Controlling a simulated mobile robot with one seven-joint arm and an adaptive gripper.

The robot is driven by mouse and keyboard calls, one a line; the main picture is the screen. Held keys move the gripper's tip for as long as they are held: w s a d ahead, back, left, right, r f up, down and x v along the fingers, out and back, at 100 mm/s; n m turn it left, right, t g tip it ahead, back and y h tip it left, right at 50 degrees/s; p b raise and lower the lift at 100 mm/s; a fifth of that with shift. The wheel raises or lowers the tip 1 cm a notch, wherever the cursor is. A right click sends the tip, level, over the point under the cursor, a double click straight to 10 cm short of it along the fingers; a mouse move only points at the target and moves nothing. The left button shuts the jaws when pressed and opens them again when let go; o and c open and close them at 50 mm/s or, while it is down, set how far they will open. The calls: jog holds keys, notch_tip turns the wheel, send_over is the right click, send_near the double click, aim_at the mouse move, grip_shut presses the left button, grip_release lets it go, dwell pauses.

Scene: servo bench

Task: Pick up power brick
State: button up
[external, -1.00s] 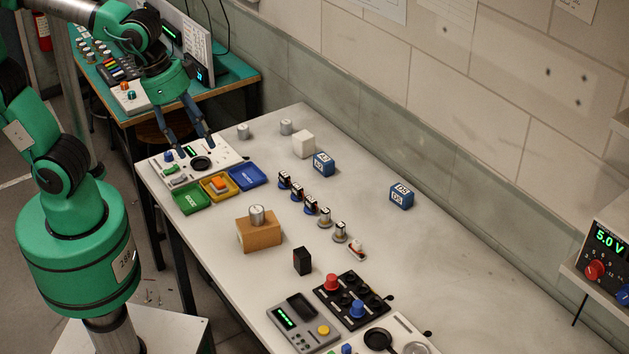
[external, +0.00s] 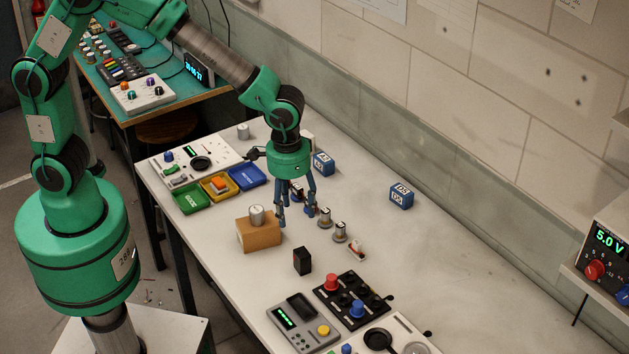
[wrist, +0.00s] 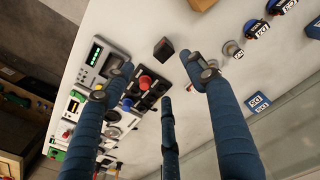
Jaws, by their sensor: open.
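The power brick looks to be the small black block with a reddish side face (external: 302,262), standing upright on the white bench. It also shows in the wrist view (wrist: 163,49), toward the top middle. My gripper (external: 295,215) is open and empty, pointing down above the bench. In the external view it is just above the block in the picture, beside the wooden block. In the wrist view my spread fingers (wrist: 157,75) reach in from below, and the block is beyond the tips, apart from them.
A wooden block (external: 259,237) carries a metal cylinder. Several small servos (external: 325,217) stand right of my gripper. A black panel with red and blue knobs (external: 351,302) and a grey meter (external: 302,325) lie nearer the front.

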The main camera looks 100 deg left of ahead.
send_over(302, 252)
notch_tip(302, 252, down, 5)
jog(key=shift+d+r+n+g, duration=0.1)
jog(key=shift+n+g, duration=0.2)
jog(key=shift+f+b, duration=0.55)
jog(key=shift+f, duration=3.75)
jog(key=shift+f+b, duration=0.55)
jog(key=shift+f, duration=2.05)
jog(key=c, duration=1.4)
